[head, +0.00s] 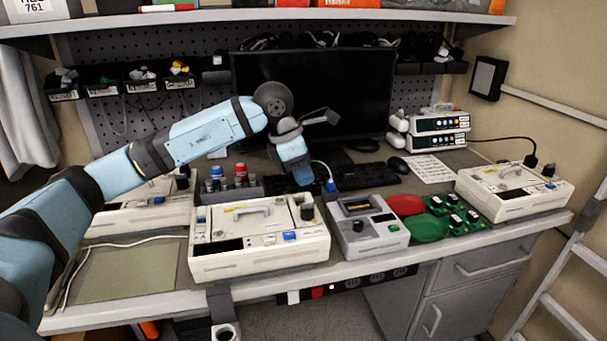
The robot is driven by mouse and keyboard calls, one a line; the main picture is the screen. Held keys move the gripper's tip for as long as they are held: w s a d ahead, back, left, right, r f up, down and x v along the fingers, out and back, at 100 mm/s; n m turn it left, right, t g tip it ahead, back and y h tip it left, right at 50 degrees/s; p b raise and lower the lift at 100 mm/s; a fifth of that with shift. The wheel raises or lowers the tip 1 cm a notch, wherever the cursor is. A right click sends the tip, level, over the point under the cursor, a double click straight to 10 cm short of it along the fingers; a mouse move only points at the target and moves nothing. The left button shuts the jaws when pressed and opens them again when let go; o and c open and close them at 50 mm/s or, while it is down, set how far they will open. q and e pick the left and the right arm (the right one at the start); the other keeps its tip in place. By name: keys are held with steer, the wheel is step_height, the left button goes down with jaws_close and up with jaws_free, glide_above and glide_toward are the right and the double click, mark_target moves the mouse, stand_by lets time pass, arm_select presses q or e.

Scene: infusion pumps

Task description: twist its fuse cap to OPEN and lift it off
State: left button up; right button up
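A white infusion pump (262,238) stands at the front middle of the bench. A round black cap (307,211) sits upright at its right rear corner and could be the fuse cap; its markings are too small to read. My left gripper (303,176) hangs above and behind this pump, near the keyboard, apart from the cap. Its dark fingertips are too small to tell whether they are open or shut. A similar pump (515,190) stands at the right with a black knob (548,170). Another pump (140,214) at the left is partly hidden by my arm. My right gripper is not in view.
A grey box with a display (368,237) stands right of the middle pump, beside red (405,204) and green (428,228) dishes. A blue plug (330,186) on a cable is near my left gripper. A monitor (345,95) stands behind. A bare mat (130,272) lies at front left.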

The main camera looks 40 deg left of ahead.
mark_target(306, 203)
arm_select(q)
step_height(306, 203, down, 6)
steer(key=b, duration=0.4)
steer(key=shift+f, duration=0.45)
jaws_close()
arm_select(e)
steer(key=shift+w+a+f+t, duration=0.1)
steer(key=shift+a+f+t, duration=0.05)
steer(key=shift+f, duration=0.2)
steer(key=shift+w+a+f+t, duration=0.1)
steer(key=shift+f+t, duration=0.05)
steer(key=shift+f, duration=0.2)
